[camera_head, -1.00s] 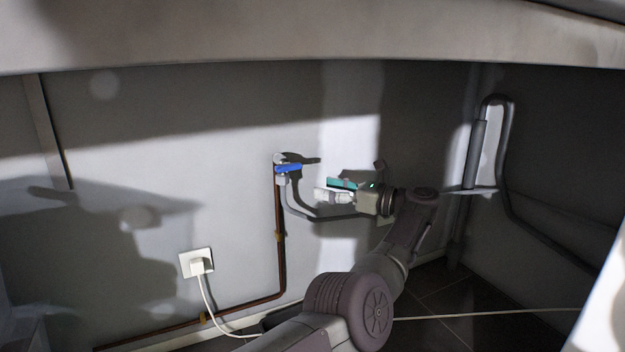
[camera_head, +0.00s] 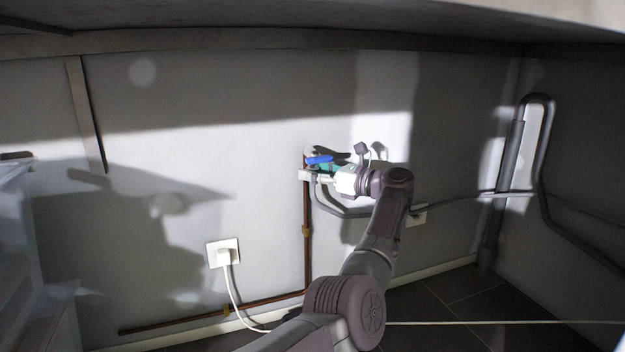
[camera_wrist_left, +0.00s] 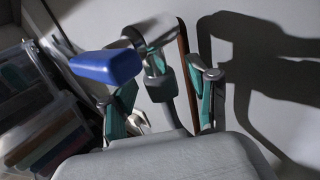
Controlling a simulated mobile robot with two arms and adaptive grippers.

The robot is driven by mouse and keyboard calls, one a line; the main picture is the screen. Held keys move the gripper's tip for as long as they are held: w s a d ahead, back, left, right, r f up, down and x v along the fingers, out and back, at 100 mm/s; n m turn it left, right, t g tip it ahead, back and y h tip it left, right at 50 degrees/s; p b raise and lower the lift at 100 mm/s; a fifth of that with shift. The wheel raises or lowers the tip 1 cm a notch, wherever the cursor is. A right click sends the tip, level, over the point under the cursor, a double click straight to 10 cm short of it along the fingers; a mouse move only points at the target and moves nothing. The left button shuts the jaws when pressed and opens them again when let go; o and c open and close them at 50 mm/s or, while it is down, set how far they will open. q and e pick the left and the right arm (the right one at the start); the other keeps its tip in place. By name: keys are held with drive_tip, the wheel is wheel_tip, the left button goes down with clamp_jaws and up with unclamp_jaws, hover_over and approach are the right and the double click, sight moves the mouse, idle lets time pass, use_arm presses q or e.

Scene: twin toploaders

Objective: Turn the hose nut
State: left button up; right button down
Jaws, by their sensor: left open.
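The tap with a blue lever (camera_head: 319,160) sits on the back wall at the top of a copper pipe. The blue lever also shows large in the left wrist view (camera_wrist_left: 105,65). Below the tap's metal body, the dark grey hose nut (camera_wrist_left: 160,87) shows between the finger pads in the left wrist view. My left gripper (camera_head: 322,176) is at the tap from the right, open, with teal-padded fingers (camera_wrist_left: 165,88) on either side of the nut. I cannot tell whether a pad touches it. In the head view the fingers largely hide the nut. My right gripper is not in view.
The copper pipe (camera_head: 306,250) runs down the wall and then left. A wall socket with a white plug (camera_head: 224,252) is lower left. A grey hose (camera_head: 345,211) runs right from the tap to a looped grey drainpipe (camera_head: 516,150). A worktop edge overhangs above.

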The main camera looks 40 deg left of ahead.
use_arm(q)
drive_tip(key=shift+s+a, duration=0.1)
drive_tip(key=shift+a, duration=0.3)
clamp_jaws()
drive_tip(key=shift+r, duration=0.1)
drive_tip(key=shift+n+g, duration=0.3)
drive_tip(key=shift+g, duration=0.3)
unclamp_jaws()
drive_tip(key=shift+t, duration=0.5)
